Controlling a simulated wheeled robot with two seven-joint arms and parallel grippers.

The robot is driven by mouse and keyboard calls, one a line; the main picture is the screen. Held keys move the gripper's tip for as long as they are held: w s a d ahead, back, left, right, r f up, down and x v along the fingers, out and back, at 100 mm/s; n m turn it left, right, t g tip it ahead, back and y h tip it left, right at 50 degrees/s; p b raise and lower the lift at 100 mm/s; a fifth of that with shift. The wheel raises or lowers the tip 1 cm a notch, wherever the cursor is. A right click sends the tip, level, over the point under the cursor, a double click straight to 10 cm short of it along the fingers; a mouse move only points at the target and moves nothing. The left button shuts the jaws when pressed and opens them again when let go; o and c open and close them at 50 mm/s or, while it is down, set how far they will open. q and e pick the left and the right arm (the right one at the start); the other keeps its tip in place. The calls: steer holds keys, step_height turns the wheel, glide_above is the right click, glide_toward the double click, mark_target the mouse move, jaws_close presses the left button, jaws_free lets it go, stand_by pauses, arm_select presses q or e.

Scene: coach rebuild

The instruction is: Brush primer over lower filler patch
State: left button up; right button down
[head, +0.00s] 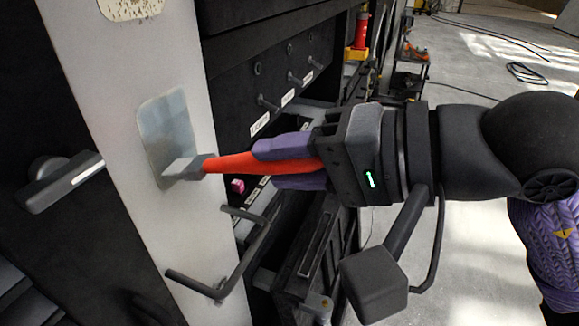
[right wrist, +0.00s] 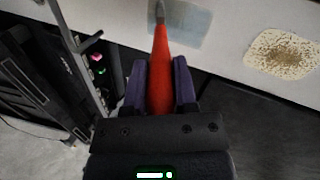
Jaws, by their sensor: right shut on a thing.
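My right gripper (head: 287,164) is shut on the red handle of a brush (head: 232,165). The brush's grey head lies over the lower edge of a grey-blue patch (head: 166,128) on a pale upright panel (head: 120,85), and seems to touch it. The right wrist view shows the red handle (right wrist: 161,75) between the purple fingers, its tip over the grey-blue patch (right wrist: 184,24). A cream, speckled patch (head: 130,8) sits higher on the panel, cut by the frame's top; it also shows in the right wrist view (right wrist: 283,53). My left gripper is not in view.
A black drawer cabinet (head: 270,70) with labels and handles stands behind the panel. A bent metal bar (head: 238,270) juts out below the brush. A dark handle (head: 60,182) is at left. Cables (head: 527,73) lie on the open concrete floor.

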step_height(320, 180, up, 5)
steer(key=shift+f+p, duration=0.1)
steer(key=shift+p, duration=1.05)
steer(key=shift+r, duration=0.3)
step_height(320, 180, up, 3)
steer(key=shift+r+p, duration=0.2)
steer(key=shift+p, duration=0.85)
steer(key=shift+f, duration=0.1)
